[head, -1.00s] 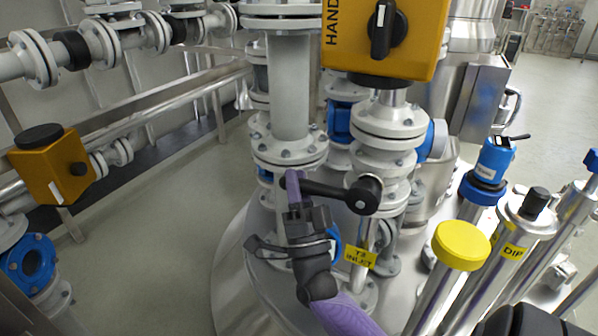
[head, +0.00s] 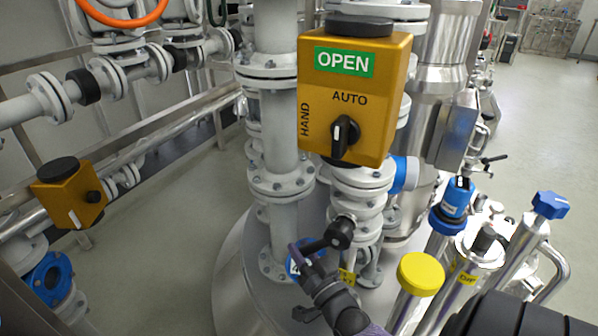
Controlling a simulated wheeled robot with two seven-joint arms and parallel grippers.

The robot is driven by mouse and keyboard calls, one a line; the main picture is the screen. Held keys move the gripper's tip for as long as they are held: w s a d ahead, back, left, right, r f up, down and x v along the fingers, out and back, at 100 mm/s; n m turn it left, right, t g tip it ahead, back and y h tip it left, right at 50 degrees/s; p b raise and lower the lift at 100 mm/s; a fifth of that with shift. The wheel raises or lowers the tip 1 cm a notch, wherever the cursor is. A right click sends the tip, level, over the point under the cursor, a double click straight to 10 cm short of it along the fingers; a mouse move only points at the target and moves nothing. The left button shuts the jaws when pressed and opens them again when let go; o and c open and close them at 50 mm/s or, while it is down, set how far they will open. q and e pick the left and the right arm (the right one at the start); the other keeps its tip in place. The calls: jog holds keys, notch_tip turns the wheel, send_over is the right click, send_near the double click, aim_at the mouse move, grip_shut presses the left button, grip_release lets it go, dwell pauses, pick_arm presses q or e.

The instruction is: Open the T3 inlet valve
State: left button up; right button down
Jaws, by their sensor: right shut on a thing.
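The T3 inlet valve's black lever (head: 322,243) reaches left and slightly down from its round black hub (head: 341,232), under the orange actuator box (head: 357,95). The box shows a green OPEN sign and a knob between HAND and AUTO. My right gripper (head: 302,258), with a purple strip, is shut on the outer end of the lever. The yellow T3 INLET tag (head: 347,278) is partly hidden behind the gripper. My left gripper is not in view.
White flanged pipes (head: 280,150) rise left of the valve from a steel vessel top (head: 235,290). A yellow-capped tube (head: 421,273), a DIP tube (head: 466,279) and blue-topped fittings (head: 458,195) stand to the right. Another orange box (head: 70,193) is at the left. Floor is clear beyond.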

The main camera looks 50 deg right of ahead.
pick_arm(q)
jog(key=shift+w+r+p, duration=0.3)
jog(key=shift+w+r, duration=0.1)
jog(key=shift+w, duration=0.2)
pick_arm(e)
jog(key=shift+s+f+n+g, duration=0.3)
jog(key=shift+f, duration=0.05)
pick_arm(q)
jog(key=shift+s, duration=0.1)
pick_arm(e)
jog(key=c, duration=0.8)
grip_release()
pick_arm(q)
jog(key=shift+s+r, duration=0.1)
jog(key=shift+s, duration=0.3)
pick_arm(e)
jog(key=o, duration=0.4)
jog(key=shift+d+r, duration=0.1)
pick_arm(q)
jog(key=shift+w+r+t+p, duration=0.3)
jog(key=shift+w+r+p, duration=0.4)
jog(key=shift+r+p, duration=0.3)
pick_arm(e)
jog(key=v, duration=1)
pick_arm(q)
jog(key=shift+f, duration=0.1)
